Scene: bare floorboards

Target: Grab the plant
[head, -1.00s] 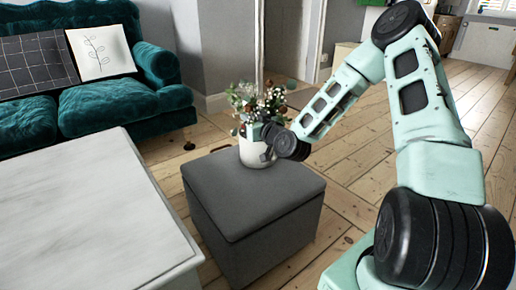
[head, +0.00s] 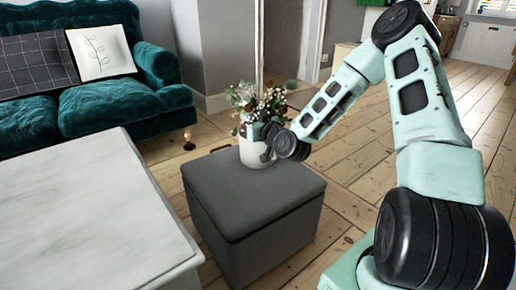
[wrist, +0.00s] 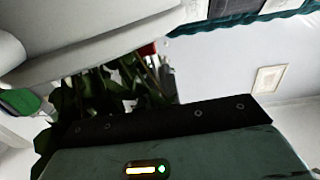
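The plant (head: 262,100), a bunch of green leaves with white and reddish flowers, stands upright in a white pot (head: 256,155) on the grey ottoman. My gripper (head: 268,134) is at the upper right side of the pot, by the lower leaves, and partly covers them. In the wrist view, dark leaves (wrist: 95,95) with a bit of red show close behind the black-edged gripper part at the bottom. The fingertips do not show clearly, so I cannot tell whether they are open or touching the pot.
The grey ottoman (head: 250,205) stands beside a pale table (head: 85,205) at the left. A teal sofa (head: 110,105) with two cushions is behind. Bare floorboards (head: 370,160) lie to the right. A wall edge stands behind the plant.

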